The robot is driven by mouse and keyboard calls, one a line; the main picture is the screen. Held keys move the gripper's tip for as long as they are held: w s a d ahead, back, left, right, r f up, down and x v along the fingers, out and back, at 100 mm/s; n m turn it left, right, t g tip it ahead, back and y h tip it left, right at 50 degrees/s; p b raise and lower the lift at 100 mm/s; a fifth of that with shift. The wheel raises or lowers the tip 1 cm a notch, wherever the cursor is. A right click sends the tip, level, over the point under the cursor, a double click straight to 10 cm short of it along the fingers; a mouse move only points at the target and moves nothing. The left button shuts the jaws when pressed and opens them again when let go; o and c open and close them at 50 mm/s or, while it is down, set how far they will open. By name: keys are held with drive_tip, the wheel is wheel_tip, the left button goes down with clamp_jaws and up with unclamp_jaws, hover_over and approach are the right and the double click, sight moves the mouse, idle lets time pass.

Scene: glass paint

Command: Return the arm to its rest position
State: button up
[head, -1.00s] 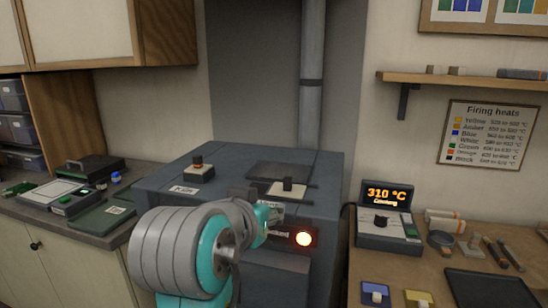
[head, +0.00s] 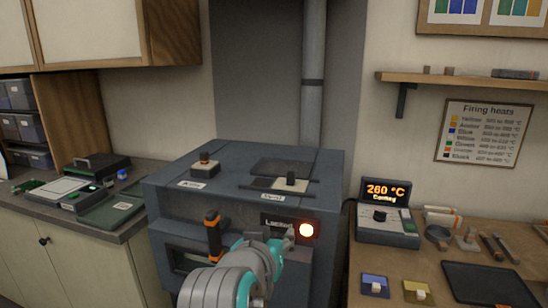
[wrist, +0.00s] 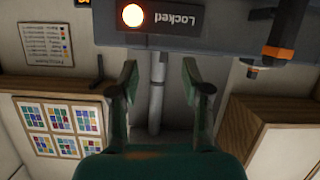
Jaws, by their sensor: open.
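My gripper (wrist: 160,85) is open in the wrist view, its two fingers apart with nothing between them. In the head view my grey and teal arm (head: 235,280) rises from the bottom edge in front of the blue-grey kiln (head: 225,245). It covers part of the kiln's front, and the fingers are hard to make out there. The kiln's black and orange handle (head: 213,235) stands left of the arm, apart from it.
A controller (head: 387,213) reads 260 °C on the right bench (head: 345,295), beside tools, a dark tray (head: 490,285) and blue and yellow tiles. The left counter (head: 75,230) holds boards and devices. A flue pipe (head: 313,70) rises behind the kiln.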

drive_tip(key=s+d+f+n+y, duration=0.15)
drive_tip(key=s+d+f, duration=0.25)
drive_tip(key=f, duration=0.6)
drive_tip(key=s+d+f+n+y, duration=0.15)
drive_tip(key=s+d+f, duration=0.25)
drive_tip(key=f, duration=0.6)
drive_tip(key=s+d+f+n, duration=0.2)
drive_tip(key=s+d+f, duration=0.25)
drive_tip(key=f, duration=0.55)
drive_tip(key=s+d+f+y, duration=0.1)
drive_tip(key=s+d+f, duration=0.15)
drive_tip(key=s, duration=0.55)
drive_tip(key=s+d+f+y, duration=0.1)
drive_tip(key=s+f, duration=0.2)
drive_tip(key=s, duration=0.6)
drive_tip(key=s+d+r+m, duration=0.1)
drive_tip(key=s+r, duration=0.1)
drive_tip(key=s, duration=0.5)
drive_tip(key=s+d+r+m+t+h, duration=0.1)
drive_tip(key=s+r+m, duration=0.1)
drive_tip(key=s, duration=0.6)
drive_tip(key=shift+d+r, duration=0.25)
drive_tip(key=shift+r, duration=0.2)
drive_tip(key=shift+s, duration=0.1)
